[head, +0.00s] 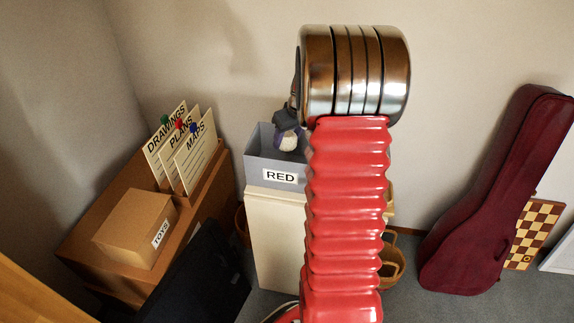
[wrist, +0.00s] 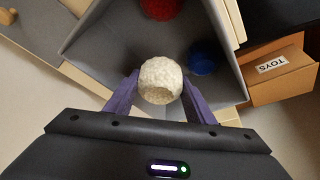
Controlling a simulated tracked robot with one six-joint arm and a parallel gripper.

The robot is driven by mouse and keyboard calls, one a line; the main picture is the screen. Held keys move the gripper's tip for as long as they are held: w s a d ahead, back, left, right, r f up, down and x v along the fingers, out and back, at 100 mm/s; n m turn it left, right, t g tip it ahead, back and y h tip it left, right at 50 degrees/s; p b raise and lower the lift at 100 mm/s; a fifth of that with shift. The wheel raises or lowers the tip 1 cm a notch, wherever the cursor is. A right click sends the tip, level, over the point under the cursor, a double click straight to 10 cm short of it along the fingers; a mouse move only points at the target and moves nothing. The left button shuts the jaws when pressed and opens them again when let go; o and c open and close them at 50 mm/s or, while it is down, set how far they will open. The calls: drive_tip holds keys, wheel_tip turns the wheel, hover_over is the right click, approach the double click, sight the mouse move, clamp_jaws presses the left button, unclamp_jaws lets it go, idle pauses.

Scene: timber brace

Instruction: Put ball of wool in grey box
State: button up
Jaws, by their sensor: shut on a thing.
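The ball of wool is cream-white and textured; it shows in the wrist view (wrist: 160,78) and the head view (head: 288,143). My gripper (wrist: 160,92) has its two purple fingers shut on the ball, one on each side. In the head view my gripper (head: 287,134) points down at the grey box (head: 257,169), which carries a RED label. The ball is over the box's open top; I cannot tell whether it is below the rim. In the wrist view the grey box (wrist: 108,48) spreads around and beneath the ball. My arm hides the box's right part in the head view.
A red thing (wrist: 160,7) and a blue round thing (wrist: 202,57) lie in the grey box. The box stands on a cream cabinet (head: 275,230). A TOYS carton (head: 128,228) and upright file cards (head: 168,143) are at left. A maroon instrument case (head: 495,200) leans at right.

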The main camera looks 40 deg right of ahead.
sight(292, 148)
drive_tip(key=shift+f, duration=2.75)
drive_tip(key=shift+f, duration=1.85)
drive_tip(key=o, duration=0.9)
drive_tip(key=shift+f, duration=0.1)
drive_tip(key=v, duration=1.2)
